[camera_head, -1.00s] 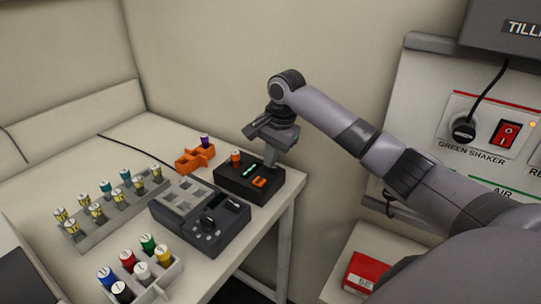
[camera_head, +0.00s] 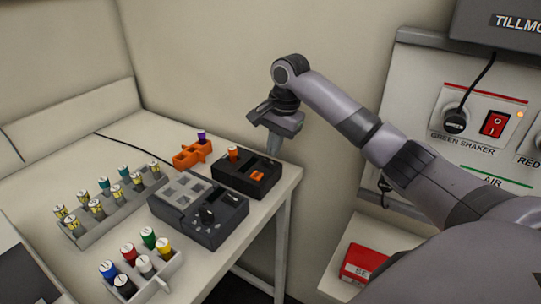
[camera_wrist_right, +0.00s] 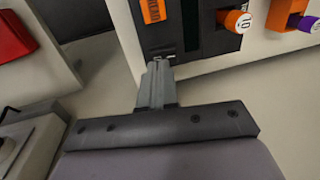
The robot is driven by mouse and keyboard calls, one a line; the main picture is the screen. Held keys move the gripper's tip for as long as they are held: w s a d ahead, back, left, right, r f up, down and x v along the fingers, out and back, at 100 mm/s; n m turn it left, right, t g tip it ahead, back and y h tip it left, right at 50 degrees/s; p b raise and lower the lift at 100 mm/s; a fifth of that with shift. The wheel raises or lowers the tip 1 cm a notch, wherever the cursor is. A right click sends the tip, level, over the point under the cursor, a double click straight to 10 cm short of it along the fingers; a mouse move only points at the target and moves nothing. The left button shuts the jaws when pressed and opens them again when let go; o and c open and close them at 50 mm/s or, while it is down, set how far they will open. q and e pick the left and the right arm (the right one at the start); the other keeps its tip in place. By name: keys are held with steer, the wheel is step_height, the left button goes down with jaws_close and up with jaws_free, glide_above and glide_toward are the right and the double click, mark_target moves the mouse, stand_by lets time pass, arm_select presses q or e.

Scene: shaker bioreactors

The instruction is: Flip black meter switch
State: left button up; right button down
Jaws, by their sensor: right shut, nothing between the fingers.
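The black meter (camera_head: 229,178) sits near the right edge of the table. Its orange switch (camera_head: 257,176) is on its top, and its display is dark. An orange-capped vial (camera_head: 233,154) stands in it. In the right wrist view, the switch (camera_wrist_right: 153,11) is at the top, with the black meter (camera_wrist_right: 184,43) around it. My right gripper (camera_head: 272,153) is shut and empty, pointing down at the meter's far right side. In the wrist view its fingertips (camera_wrist_right: 158,66) overlap the meter's edge; I cannot tell whether they touch it. My left gripper is out of view.
A dark grey device (camera_head: 228,228) with a knob stands in front of the meter. An orange holder (camera_head: 186,160) with a purple-capped vial is behind it. Racks of capped vials (camera_head: 110,212) fill the left side. A wall panel (camera_head: 420,110) with a red switch (camera_head: 494,123) is at right.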

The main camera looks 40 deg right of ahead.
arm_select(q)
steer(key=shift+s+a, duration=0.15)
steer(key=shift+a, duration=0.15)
arm_select(e)
step_height(320, 180, up, 11)
steer(key=s, duration=0.2)
steer(key=shift+d, duration=0.4)
